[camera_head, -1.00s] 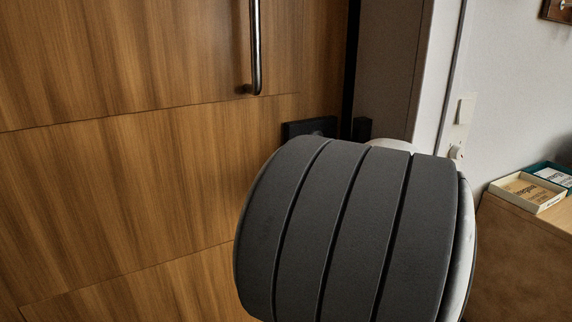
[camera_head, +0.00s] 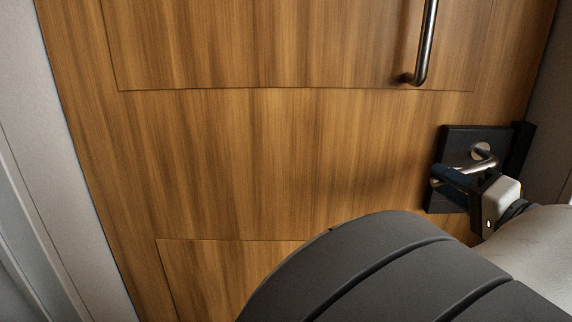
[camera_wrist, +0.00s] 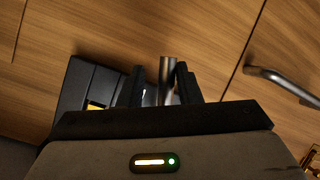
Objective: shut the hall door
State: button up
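The hall door (camera_head: 270,150) is a wood-grain panel that fills most of the head view. A vertical metal pull bar (camera_head: 428,45) is on its right part; the bar also shows at the right of the wrist view (camera_wrist: 285,82). Below it is a metal lever handle (camera_head: 484,156) on a black plate (camera_head: 462,137). My gripper (camera_head: 452,178) is at the lever. In the wrist view the lever (camera_wrist: 167,72) lies between my two dark fingers (camera_wrist: 160,80), close to the right one, with a gap on the left. Whether the door is fully closed is unclear.
A pale grey frame or wall (camera_head: 75,130) runs along the door's left side. Grey wall (camera_head: 553,120) stands close at the right edge of the door. My arm covers the lower right of the head view, hiding the door's lower part there.

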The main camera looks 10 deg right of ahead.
jog(key=shift+o, duration=0.7)
jog(key=s+d+p, duration=0.1)
jog(key=s, duration=0.6)
jog(key=shift+s+d, duration=0.3)
jog(key=shift+s, duration=0.05)
